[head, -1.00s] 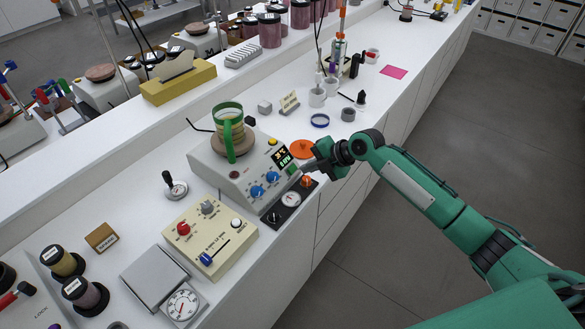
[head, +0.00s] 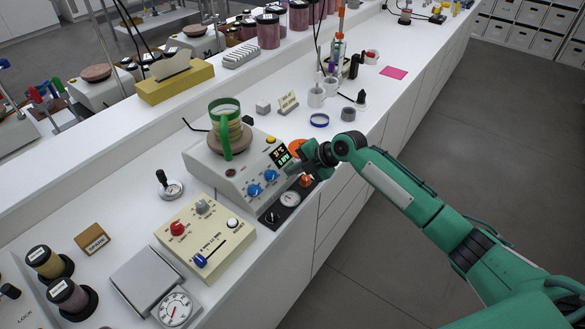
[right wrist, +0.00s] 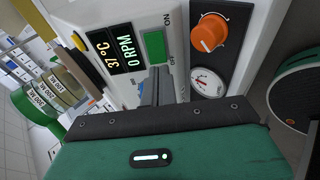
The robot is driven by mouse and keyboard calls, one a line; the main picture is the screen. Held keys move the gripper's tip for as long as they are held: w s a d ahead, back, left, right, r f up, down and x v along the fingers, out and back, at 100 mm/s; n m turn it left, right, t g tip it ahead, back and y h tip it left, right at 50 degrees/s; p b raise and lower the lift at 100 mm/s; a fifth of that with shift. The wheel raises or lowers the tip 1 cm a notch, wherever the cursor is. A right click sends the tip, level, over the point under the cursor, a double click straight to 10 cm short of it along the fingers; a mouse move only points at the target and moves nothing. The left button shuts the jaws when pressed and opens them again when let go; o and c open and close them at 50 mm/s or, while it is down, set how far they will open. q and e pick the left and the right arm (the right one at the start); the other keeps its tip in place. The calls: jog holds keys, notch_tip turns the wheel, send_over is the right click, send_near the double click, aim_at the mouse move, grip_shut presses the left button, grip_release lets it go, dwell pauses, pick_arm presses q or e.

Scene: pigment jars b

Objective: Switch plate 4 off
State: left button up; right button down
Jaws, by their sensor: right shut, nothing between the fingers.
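A pale stirrer hot plate (head: 208,170) carries a green-handled beaker (head: 227,125). No plate number is readable on it. Its lit display (right wrist: 122,48) reads 37 °C and 0 RPM and also shows in the head view (head: 280,157). Beside the display is a green rocker switch (right wrist: 155,48), with ON lettered at its far end and OFF nearer my fingers. My right gripper (right wrist: 157,76) is shut and empty, its fingertips at the near end of the switch. I cannot tell whether they touch it. In the head view my right gripper (head: 293,169) covers the switch. My left gripper is not in view.
Blue knobs (head: 254,190) sit on the plate's front. A black panel with an orange knob (right wrist: 208,32) and a gauge (right wrist: 207,82) lies close beside the switch. A cream control box (head: 205,237) stands to the left. The aisle floor at right is clear.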

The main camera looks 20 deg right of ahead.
jog(key=shift+w+a+f+b, duration=0.2)
jog(key=shift+f+b, duration=0.1)
jog(key=shift+b, duration=0.2)
jog(key=shift+r, duration=0.1)
jog(key=shift+s+d+r+p, duration=0.25)
jog(key=shift+r+p, duration=0.1)
jog(key=shift+r, duration=0.05)
jog(key=shift+s+p+v, duration=0.25)
jog(key=shift+p+v, duration=0.3)
jog(key=shift+v, duration=0.85)
jog(key=b+v, duration=0.4)
jog(key=v, duration=0.9)
jog(key=shift+r, duration=0.25)
